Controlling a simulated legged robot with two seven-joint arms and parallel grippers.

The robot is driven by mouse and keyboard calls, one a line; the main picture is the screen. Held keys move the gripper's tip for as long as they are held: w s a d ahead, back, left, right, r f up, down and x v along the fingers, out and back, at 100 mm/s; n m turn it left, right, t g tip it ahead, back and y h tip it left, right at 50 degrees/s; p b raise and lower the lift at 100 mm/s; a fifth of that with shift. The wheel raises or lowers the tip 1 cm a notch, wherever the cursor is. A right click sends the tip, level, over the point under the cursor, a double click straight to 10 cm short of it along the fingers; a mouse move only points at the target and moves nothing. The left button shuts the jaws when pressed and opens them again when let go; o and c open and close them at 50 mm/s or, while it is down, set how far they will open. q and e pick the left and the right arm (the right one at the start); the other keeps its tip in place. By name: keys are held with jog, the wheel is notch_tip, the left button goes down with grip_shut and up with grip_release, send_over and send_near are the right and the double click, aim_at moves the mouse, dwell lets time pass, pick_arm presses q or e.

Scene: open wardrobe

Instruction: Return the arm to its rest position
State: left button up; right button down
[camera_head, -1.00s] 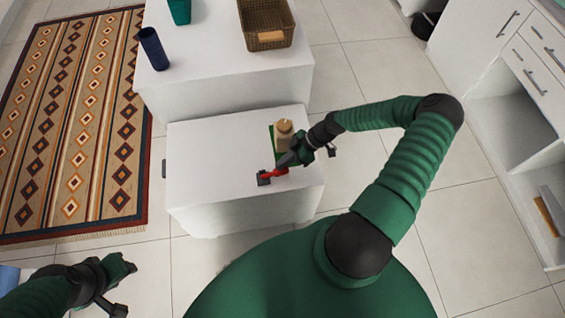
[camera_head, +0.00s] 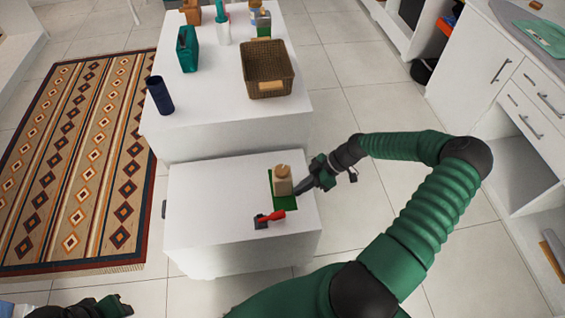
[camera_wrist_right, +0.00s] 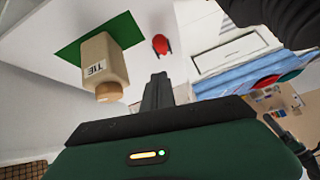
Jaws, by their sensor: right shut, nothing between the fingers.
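My right arm comes in from the right in the head view, bent at the elbow. Its gripper (camera_head: 301,187) is shut and empty, just right of a tan bottle (camera_head: 282,181) that stands on a green mat (camera_head: 291,201). I cannot tell whether they touch. The closed fingers (camera_wrist_right: 157,92) point up in the right wrist view, beside the bottle (camera_wrist_right: 104,66). A red-and-dark object (camera_head: 272,217) lies on the low white block, apart from the gripper. My left gripper (camera_head: 112,307) is partly cut off at the bottom left; its jaw opening is unclear.
The low white block (camera_head: 215,205) adjoins a taller white one (camera_head: 205,105). That one bears a wicker basket (camera_head: 267,70), a dark blue cup (camera_head: 160,96) and a teal container (camera_head: 187,48). A patterned rug (camera_head: 85,160) lies left. White cabinets stand right, with open tiled floor between.

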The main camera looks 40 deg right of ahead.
jog(key=s+a+r+m+h+p, duration=0.2)
jog(key=a+r+m, duration=0.3)
jog(key=a+r, duration=0.4)
jog(key=s+a+r+m+g+h+p, duration=0.1)
jog(key=a+r+m+h, duration=0.3)
jog(key=a+r, duration=0.6)
jog(key=shift+s+a+r+m+h+p, duration=0.2)
jog(key=shift+s+m+h+p, duration=0.2)
jog(key=shift+s+h+p, duration=0.3)
jog(key=shift+d, duration=0.1)
